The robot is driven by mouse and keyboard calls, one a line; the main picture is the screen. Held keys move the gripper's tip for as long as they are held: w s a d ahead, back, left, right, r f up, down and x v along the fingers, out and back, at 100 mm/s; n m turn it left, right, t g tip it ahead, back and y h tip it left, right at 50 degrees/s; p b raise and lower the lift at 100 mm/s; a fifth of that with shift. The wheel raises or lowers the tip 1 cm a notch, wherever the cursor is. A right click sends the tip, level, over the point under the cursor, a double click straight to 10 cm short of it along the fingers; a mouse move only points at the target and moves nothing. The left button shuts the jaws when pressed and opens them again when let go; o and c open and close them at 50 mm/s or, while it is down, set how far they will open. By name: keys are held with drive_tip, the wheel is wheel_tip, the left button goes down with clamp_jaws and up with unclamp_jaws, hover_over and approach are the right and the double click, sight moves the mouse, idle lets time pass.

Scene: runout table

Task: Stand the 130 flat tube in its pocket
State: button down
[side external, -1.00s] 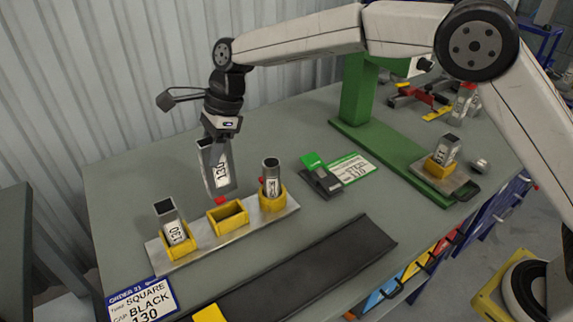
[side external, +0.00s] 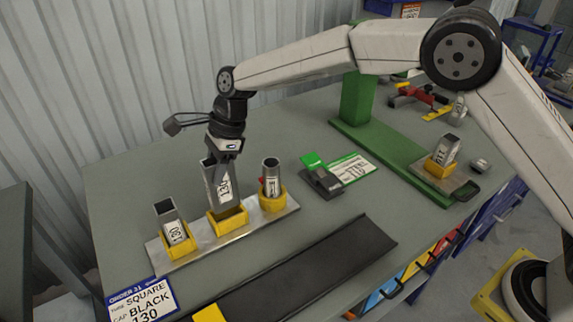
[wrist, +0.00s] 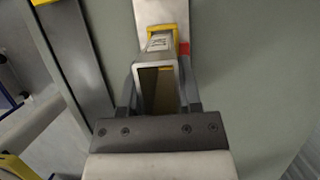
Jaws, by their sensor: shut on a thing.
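The 130 flat tube (side external: 222,188) is a grey metal tube with a white label reading 130. My gripper (side external: 223,160) is shut on its upper part. The tube is roughly upright over the middle yellow pocket (side external: 229,221), its lower end at the pocket's mouth. Whether that end is inside or just behind the rim I cannot tell. In the wrist view I look down into the open top of the flat tube (wrist: 158,88), between the two fingers of my gripper (wrist: 160,100).
On the same metal plate (side external: 203,243), a square tube (side external: 170,222) stands in the left pocket and a round tube (side external: 271,176) in the right one. A black strip (side external: 310,260) lies in front. A green-and-black device (side external: 320,176) is to the right.

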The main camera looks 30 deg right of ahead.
sight(220, 190)
drive_tip(key=shift+f, duration=0.5)
drive_tip(key=shift+f, duration=2.55)
idle(1.7)
drive_tip(key=shift+c, duration=1)
unclamp_jaws()
drive_tip(key=v, duration=0.7)
drive_tip(key=shift+d+r, duration=0.2)
drive_tip(key=shift+r, duration=0.15)
drive_tip(key=shift+d, duration=0.1)
